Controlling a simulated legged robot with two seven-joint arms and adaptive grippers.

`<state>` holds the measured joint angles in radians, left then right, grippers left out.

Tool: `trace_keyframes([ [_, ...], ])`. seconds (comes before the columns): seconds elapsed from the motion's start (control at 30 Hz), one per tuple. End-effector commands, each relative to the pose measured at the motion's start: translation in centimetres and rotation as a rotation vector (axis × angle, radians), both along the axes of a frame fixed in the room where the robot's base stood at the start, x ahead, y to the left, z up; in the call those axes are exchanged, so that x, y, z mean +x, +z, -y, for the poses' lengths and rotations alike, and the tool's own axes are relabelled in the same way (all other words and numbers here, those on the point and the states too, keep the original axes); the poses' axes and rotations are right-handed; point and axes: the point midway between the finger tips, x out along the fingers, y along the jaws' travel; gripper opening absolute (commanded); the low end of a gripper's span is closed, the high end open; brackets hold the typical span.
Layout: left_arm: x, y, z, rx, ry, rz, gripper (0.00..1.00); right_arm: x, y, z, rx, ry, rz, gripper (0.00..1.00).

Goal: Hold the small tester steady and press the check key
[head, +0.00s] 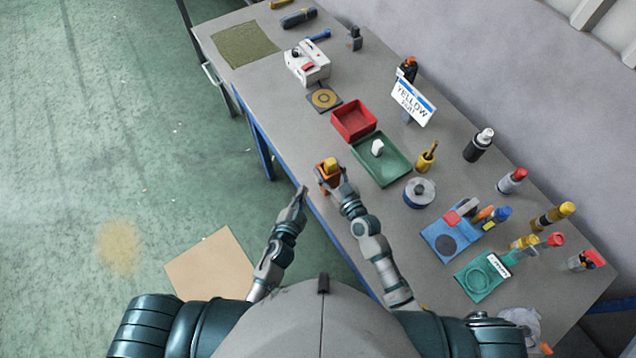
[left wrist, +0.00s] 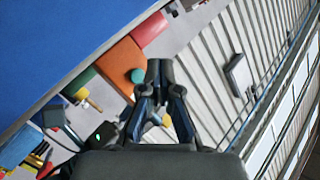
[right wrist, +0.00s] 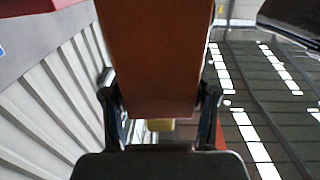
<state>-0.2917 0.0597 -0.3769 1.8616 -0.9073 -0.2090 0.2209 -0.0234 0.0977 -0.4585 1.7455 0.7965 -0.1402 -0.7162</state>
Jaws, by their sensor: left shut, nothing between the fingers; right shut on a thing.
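The small tester (head: 325,180) is an orange block with a yellow part (head: 331,163) on top, at the table's near edge in the head view. My right gripper (head: 330,187) is shut on it; in the right wrist view its fingers flank the tester's dark orange body (right wrist: 158,60). My left gripper (head: 303,190) is shut and empty, just left of the tester. In the left wrist view the tester's orange face (left wrist: 118,62) carries a round teal key (left wrist: 137,76). The closed left fingertips (left wrist: 160,68) appear beside the key; I cannot tell whether they touch the tester.
A red tray (head: 372,123) and a green tray (head: 362,165) with a white piece stand behind the tester. A sign reading YELLOW (head: 412,103) stands farther back. A round grey-and-blue item (head: 419,193) and several bottles are to the right. Open floor lies left.

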Motion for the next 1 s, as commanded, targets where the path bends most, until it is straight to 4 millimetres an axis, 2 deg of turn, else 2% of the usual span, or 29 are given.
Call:
trace_keyframes([
  [0.3,-1.5,0.0,-2.4,0.0,0.0,0.0,0.0,0.0,-0.1,0.0,-0.001,0.0,-0.001,0.15],
  [0.93,-1.6,0.0,-2.5,-0.001,0.0,0.0,0.0,0.0,-0.1,0.0,-0.001,0.0,-0.001,0.15],
  [0.97,-1.6,0.0,-2.5,-0.001,0.0,0.0,0.0,0.0,-0.1,0.0,-0.001,0.0,-0.001,0.6],
  [1.0,-1.6,0.0,-2.5,-0.001,0.0,0.0,0.0,0.0,-0.1,0.0,-0.001,0.0,-0.001,0.7],
])
